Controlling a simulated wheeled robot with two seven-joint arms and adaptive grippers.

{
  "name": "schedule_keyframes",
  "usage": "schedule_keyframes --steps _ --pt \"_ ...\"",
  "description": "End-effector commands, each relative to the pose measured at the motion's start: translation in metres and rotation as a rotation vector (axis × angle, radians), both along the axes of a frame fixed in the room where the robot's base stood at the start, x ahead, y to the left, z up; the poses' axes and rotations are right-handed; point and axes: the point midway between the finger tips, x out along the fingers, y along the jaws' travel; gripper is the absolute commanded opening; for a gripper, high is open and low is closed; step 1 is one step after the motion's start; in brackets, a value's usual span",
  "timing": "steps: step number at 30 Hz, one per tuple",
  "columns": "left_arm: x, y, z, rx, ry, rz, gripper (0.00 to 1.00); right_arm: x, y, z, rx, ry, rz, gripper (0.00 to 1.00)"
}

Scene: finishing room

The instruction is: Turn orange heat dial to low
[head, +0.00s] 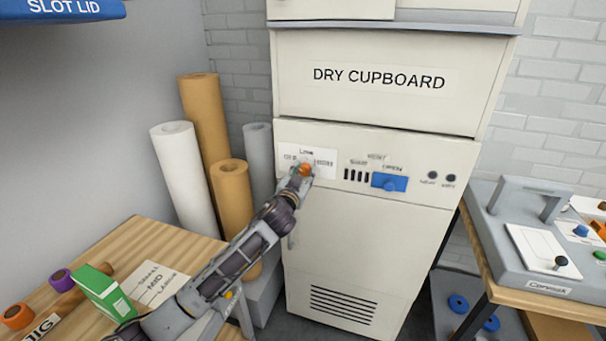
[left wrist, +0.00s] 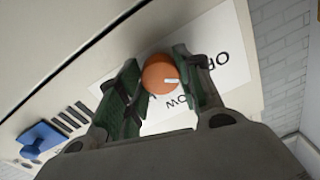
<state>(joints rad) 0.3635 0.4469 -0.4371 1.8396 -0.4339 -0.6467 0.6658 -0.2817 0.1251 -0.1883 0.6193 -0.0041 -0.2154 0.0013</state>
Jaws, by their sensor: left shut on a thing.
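The orange heat dial (head: 306,169) is on the white label panel of the dry cupboard, with "LOW" printed above it, "OFF" to its left and another word to its right. My left gripper (head: 302,174) reaches it from below and is shut on it. In the left wrist view the round dial (left wrist: 158,72) sits between the two green-padded fingers of my left gripper (left wrist: 160,85). Its white mark points right and slightly down there, seemingly between "OFF" and "LOW". My right gripper is not in view.
A blue slider (head: 389,182) and dark vent slots sit right of the dial. Paper rolls (head: 178,165) stand left of the cupboard. A wooden table (head: 150,240) with a green box (head: 103,290) is at lower left, and a grey machine (head: 535,245) stands at right.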

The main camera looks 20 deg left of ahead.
Motion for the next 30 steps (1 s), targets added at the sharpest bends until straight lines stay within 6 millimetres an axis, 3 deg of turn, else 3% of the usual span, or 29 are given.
schedule_keyframes --steps 14,30 --pt "0.0 0.0 0.0 0.345 -0.009 -0.001 0.12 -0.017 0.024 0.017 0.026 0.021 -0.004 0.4" --pt "0.0 0.0 0.0 0.809 -0.026 -0.001 0.12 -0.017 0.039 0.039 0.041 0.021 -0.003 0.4"
